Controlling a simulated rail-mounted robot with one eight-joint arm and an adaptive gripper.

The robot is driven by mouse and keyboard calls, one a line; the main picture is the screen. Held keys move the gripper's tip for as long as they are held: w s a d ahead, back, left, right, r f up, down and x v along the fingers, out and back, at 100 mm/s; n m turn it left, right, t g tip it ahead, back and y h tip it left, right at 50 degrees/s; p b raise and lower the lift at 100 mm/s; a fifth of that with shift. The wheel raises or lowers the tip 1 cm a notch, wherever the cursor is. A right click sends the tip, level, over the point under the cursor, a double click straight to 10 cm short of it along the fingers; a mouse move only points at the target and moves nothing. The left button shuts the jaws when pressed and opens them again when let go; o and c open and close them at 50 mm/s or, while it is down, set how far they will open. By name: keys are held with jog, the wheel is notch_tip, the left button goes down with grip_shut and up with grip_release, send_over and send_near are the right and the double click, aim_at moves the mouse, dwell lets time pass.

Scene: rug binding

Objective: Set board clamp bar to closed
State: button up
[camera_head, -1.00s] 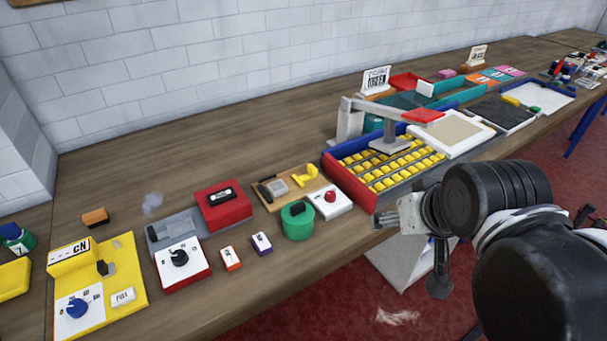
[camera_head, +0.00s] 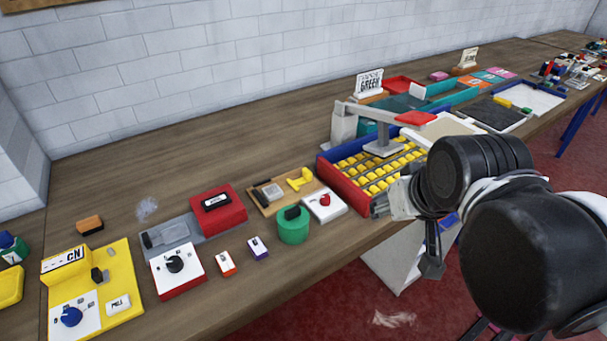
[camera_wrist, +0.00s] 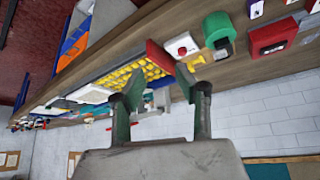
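No part is labelled as the board clamp bar, so I cannot tell for sure which one it is. A small wooden board (camera_head: 262,207) in the head view carries a black bar, a grey plate and a yellow handle (camera_head: 300,179). A grey lever arm (camera_head: 372,113) with a red grip (camera_head: 416,118) stands raised over a blue-and-red tray (camera_head: 322,167) of yellow pieces. My gripper (camera_head: 398,198) is at the tray's front right side. In the wrist view my gripper (camera_wrist: 158,84) has its two fingers apart with nothing held between them.
A white box with a red button (camera_head: 325,203) and a green round box (camera_head: 293,228) stand left of my gripper. A red box (camera_head: 218,208) and yellow panel (camera_head: 122,278) are farther left. The table's front edge runs below; bare wood lies behind these items.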

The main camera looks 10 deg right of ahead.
jog(key=w+a+r+n+g, duration=0.15)
jog(key=w+r, duration=0.25)
jog(key=w, duration=0.5)
jog(key=n+g+p, duration=0.4)
jog(key=g, duration=0.1)
send_over(307, 171)
notch_tip(307, 171, down, 10)
jog(key=shift+m, duration=0.25)
notch_tip(307, 171, down, 14)
jog(key=shift+r, duration=0.15)
jog(key=shift+c, duration=0.2)
grip_shut()
